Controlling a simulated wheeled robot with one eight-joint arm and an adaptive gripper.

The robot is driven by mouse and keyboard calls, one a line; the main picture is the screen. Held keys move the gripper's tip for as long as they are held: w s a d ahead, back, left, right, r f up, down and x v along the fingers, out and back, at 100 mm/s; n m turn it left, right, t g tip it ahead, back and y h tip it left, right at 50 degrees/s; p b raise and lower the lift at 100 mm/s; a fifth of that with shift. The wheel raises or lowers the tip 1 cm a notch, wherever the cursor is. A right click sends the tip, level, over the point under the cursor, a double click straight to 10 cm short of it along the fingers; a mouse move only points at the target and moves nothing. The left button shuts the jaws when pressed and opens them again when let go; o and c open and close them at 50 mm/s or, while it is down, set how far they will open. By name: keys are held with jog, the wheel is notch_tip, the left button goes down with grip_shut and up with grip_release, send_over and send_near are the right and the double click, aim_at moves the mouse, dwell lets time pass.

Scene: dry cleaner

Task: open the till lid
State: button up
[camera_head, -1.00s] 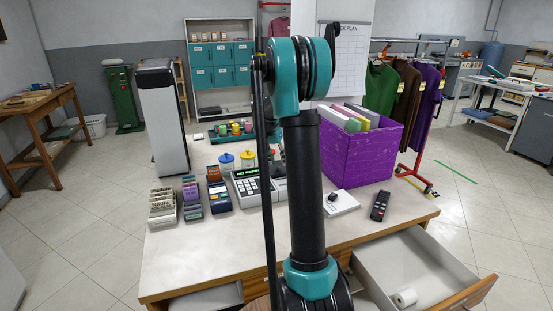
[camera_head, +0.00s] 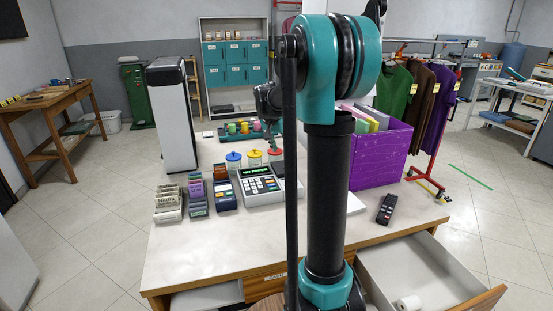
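The till (camera_head: 262,187) is a grey and white register with a keypad and a lit green display, standing on the counter (camera_head: 205,245) left of my arm's upright link. Its right side is partly hidden behind my arm, and I cannot make out whether a lid on it is raised. My gripper (camera_head: 270,122) appears as a small dark shape beyond the till, above the jars with coloured lids (camera_head: 254,158). My arm partly covers it, so its fingers are unclear. It looks apart from the till.
A purple box (camera_head: 378,160) of folders and a remote (camera_head: 387,209) are to the right. An open drawer (camera_head: 425,270) juts out at front right. The counter's front left is clear.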

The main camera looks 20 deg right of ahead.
aim_at(285, 163)
jog(key=v, duration=0.7)
jog(key=s+a+f+n+y, duration=0.1)
jog(key=s+a+f+n, duration=0.1)
jog(key=s+f, duration=0.3)
jog(key=shift+s+a+f+n, duration=0.2)
jog(key=shift+s+f+n, duration=0.15)
jog(key=shift+s, duration=0.95)
